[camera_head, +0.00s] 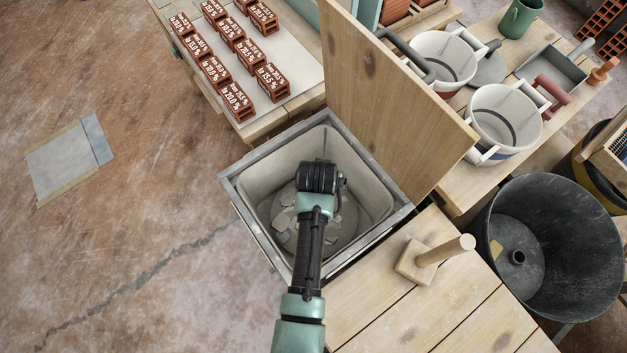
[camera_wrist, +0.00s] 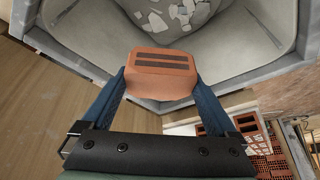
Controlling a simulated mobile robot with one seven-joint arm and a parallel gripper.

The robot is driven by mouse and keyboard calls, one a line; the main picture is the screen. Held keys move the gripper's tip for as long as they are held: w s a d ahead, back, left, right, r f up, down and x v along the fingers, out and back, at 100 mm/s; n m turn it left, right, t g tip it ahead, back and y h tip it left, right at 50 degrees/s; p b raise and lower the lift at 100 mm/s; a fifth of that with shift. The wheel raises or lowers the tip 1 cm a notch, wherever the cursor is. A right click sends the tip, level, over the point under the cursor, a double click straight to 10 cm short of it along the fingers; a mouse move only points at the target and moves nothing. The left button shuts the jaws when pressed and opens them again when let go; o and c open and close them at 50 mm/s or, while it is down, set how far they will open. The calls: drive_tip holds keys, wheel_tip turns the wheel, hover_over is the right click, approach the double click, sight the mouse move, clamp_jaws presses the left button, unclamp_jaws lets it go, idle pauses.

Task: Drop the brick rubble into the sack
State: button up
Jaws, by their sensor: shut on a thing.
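My gripper (camera_wrist: 160,92) is shut on a piece of brick rubble (camera_wrist: 163,65), orange-red with two dark slots. Its two blue fingers press on the left and right sides of the piece. In the head view my wrist (camera_head: 318,178) is over the open square grey bin and hides the fingers and the brick piece. The bin (camera_head: 247,200) has a pale inner lining (camera_head: 272,162), and pale broken pieces (camera_head: 283,225) lie at its bottom. In the wrist view the brick piece appears over the bin's near corner. I cannot tell whether the lining is a sack.
The bin's wooden lid (camera_head: 375,100) stands open at its right. Two white buckets (camera_head: 441,50) (camera_head: 505,112) stand on a bench. A black tub (camera_head: 560,240) is at right, beside a wooden top with a peg handle (camera_head: 440,253). Several labelled bricks (camera_head: 230,45) are behind.

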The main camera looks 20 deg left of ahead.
wheel_tip(320, 180, down, 2)
drive_tip(key=shift+f+b, duration=0.25)
drive_tip(key=shift+b, duration=0.5)
drive_tip(key=shift+r, duration=0.1)
drive_tip(key=o, duration=1.2)
drive_tip(key=v, duration=1.3)
drive_tip(key=shift+a, duration=0.1)
